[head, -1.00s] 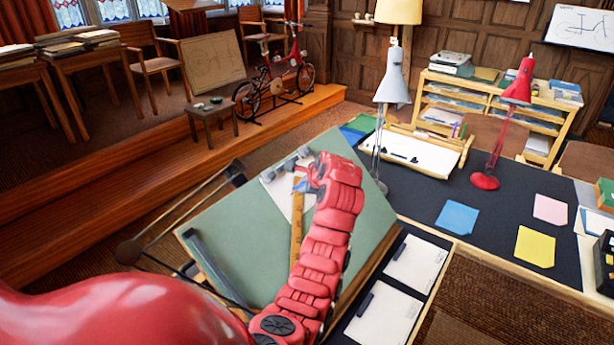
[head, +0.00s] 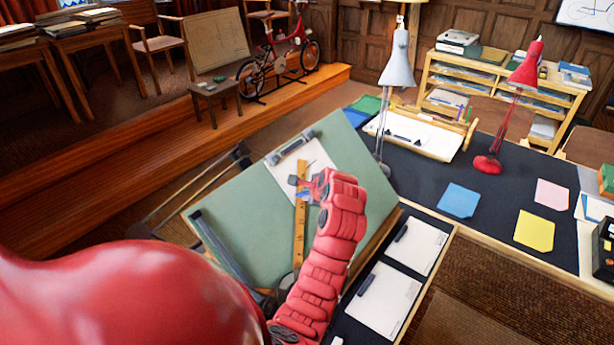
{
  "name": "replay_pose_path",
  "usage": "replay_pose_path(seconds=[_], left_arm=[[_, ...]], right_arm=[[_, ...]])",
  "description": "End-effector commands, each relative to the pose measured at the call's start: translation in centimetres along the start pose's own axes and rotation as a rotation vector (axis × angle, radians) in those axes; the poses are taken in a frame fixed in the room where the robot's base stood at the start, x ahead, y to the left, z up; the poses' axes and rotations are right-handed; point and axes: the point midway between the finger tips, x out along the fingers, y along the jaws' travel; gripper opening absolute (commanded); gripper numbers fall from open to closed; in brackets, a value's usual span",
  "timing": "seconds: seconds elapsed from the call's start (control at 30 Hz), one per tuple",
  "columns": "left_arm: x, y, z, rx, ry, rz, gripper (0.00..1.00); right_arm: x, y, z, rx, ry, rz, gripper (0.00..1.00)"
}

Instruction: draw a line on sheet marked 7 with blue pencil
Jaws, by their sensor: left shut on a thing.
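My left gripper (head: 302,184) is over the tilted green drafting board (head: 245,215). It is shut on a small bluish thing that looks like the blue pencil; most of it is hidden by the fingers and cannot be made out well. A white sheet (head: 316,158) lies on the upper part of the board, under a grey clamp (head: 292,148). The gripper is in front of this sheet's lower part. Whether the tip touches the paper cannot be told. No number can be read on the sheet. My right gripper is out of view.
A yellow ruler (head: 299,232) lies on the board below the gripper. On the dark table (head: 440,185) lie two white sheets (head: 416,245) (head: 385,298), and blue, yellow and pink papers. A white lamp (head: 397,65) and a red lamp (head: 524,70) stand behind.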

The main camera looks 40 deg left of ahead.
Motion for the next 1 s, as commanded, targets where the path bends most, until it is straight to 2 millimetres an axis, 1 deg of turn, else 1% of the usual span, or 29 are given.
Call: replay_pose_path(seconds=[1.0], left_arm=[[0.01, 0.00, 0.12, 0.000, -0.001, 0.001, 0.00]], right_arm=[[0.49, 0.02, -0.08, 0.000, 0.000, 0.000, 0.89]])
